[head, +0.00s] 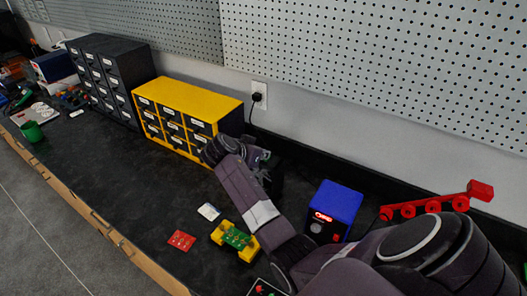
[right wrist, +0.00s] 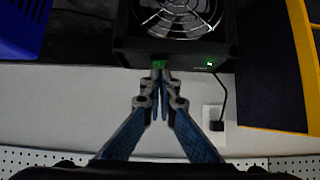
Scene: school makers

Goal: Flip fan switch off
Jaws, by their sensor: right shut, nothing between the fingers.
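The fan (right wrist: 180,42) is a black box with a round metal grille, at the top of the right wrist view. A small green switch (right wrist: 159,64) sits on its edge, and a green light (right wrist: 210,64) glows to the right of it. My right gripper (right wrist: 160,72) is shut and empty, with its fingertips right at the green switch, partly covering it; whether they touch it I cannot tell. In the head view my right gripper (head: 262,156) is in front of the yellow cabinet's right end and mostly hides the fan. My left gripper is not in view.
A yellow drawer cabinet (head: 190,92) stands left of my right gripper, and a blue-topped box (head: 337,200) to the right. A black plug sits in a wall outlet (head: 259,92).

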